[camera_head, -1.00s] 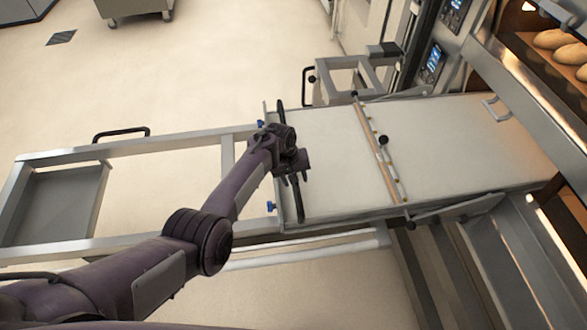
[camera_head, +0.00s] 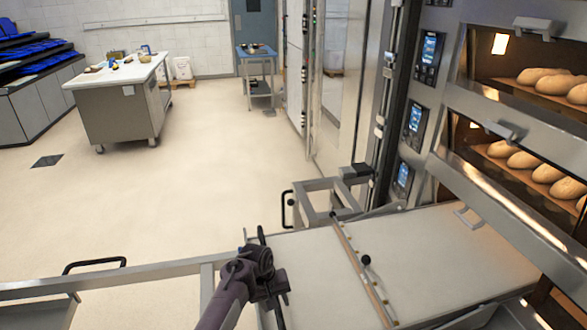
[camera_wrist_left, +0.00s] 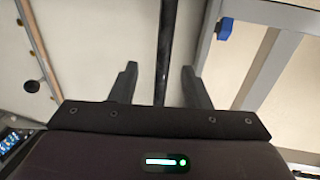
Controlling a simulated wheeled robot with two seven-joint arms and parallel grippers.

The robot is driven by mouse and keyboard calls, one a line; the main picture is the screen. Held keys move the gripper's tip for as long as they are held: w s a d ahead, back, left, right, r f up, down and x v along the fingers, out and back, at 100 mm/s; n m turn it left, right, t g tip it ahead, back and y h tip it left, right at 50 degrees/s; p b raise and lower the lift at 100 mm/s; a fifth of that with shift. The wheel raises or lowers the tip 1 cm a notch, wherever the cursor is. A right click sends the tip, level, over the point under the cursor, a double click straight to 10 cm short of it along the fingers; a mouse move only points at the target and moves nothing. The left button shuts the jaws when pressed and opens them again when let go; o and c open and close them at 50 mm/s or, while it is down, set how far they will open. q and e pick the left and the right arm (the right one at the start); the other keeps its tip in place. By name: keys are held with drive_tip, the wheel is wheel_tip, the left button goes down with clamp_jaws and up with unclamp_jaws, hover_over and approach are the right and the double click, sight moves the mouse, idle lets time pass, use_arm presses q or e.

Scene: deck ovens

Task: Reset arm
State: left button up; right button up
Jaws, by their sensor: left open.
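My left gripper (camera_head: 266,278) is at the front end of the oven loader, by its black bar (camera_head: 262,236). In the left wrist view, the gripper's two fingers (camera_wrist_left: 159,78) are apart, with the black bar (camera_wrist_left: 168,35) running between them. Whether the fingers touch the bar is not clear. The loader's pale board (camera_head: 318,270) extends right toward the deck oven (camera_head: 490,135). My right gripper is not in view.
Loaves (camera_head: 545,165) sit on the oven decks at the right. A metal frame (camera_head: 320,195) with a black handle stands behind the loader. A worktable (camera_head: 115,115) stands at the back left. The floor between is clear.

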use_arm(q)
drive_tip(key=s+a+r+m+t+y, duration=0.1)
drive_tip(key=s+a+m+t, duration=0.1)
drive_tip(key=s+a, duration=0.95)
drive_tip(key=s+r+m+t, duration=0.1)
drive_tip(key=s+r+m, duration=0.1)
drive_tip(key=s+r, duration=0.55)
drive_tip(key=s+r+m, duration=0.1)
drive_tip(key=s+r, duration=0.4)
drive_tip(key=s, duration=0.5)
wheel_tip(320, 180, down, 30)
drive_tip(key=s+g+b, duration=0.1)
drive_tip(key=b, duration=0.1)
drive_tip(key=s+a+f+b, duration=0.1)
drive_tip(key=s+a+f, duration=0.1)
drive_tip(key=s+f, duration=0.8)
drive_tip(key=s+a+f+g+y, duration=0.1)
drive_tip(key=s+a+f, duration=0.1)
drive_tip(key=s+f, duration=0.8)
wheel_tip(320, 180, down, 2)
drive_tip(key=shift+s+m+g+b, duration=0.25)
drive_tip(key=shift+m+g+b, duration=0.05)
drive_tip(key=shift+b, duration=0.1)
